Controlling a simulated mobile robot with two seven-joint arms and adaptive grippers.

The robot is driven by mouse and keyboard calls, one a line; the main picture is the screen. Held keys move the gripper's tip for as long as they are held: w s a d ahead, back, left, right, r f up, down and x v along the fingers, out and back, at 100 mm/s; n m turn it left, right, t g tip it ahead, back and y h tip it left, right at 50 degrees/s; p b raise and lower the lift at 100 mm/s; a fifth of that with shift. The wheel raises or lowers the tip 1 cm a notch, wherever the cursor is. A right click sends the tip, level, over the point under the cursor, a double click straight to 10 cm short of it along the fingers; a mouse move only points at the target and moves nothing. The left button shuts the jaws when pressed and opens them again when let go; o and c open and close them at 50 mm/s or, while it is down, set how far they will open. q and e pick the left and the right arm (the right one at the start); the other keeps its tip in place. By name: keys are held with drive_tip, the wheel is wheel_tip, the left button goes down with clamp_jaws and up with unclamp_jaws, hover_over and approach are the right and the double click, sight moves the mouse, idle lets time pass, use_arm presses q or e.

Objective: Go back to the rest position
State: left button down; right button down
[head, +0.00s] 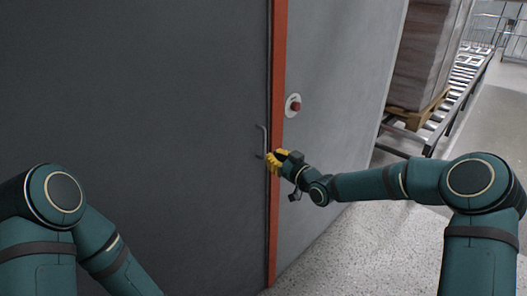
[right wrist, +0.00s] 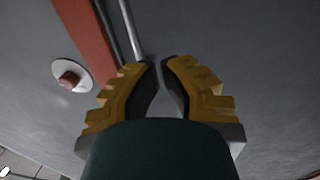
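My right gripper (head: 273,160) is stretched out to the dark door, close beside its vertical metal handle (head: 261,141). In the right wrist view my yellow fingers (right wrist: 160,66) are a little apart at the tips, with nothing between them. The handle (right wrist: 131,30) runs just left of the fingertips there, outside the gap. I cannot tell whether a finger touches it. My left arm (head: 60,205) shows at the lower left of the head view, bent downward, and its gripper is out of the picture.
A grey door (head: 130,90) fills the left, edged by an orange-red frame strip (head: 276,75). A red button (head: 294,105) on a pale plate sits on the wall right of it. A conveyor (head: 460,85) with a wrapped load on a pallet (head: 415,105) stands beyond. Speckled floor (head: 325,245) is clear.

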drive_tip(key=s+a+f+m+g+h, duration=0.25)
drive_tip(key=s+f+m+g, duration=0.35)
drive_tip(key=s+f, duration=1.4)
drive_tip(key=s+d+f+m+g+h, duration=0.1)
drive_tip(key=s+f+g, duration=0.2)
drive_tip(key=s, duration=0.6)
drive_tip(key=s+d+f+m+g+h, duration=0.1)
drive_tip(key=s+f+g+h, duration=0.1)
drive_tip(key=s+f+g, duration=0.2)
drive_tip(key=s+f, duration=0.3)
drive_tip(key=s, duration=0.1)
drive_tip(key=shift+s+d, duration=0.35)
drive_tip(key=shift+f+h, duration=0.1)
drive_tip(key=shift+h, duration=0.15)
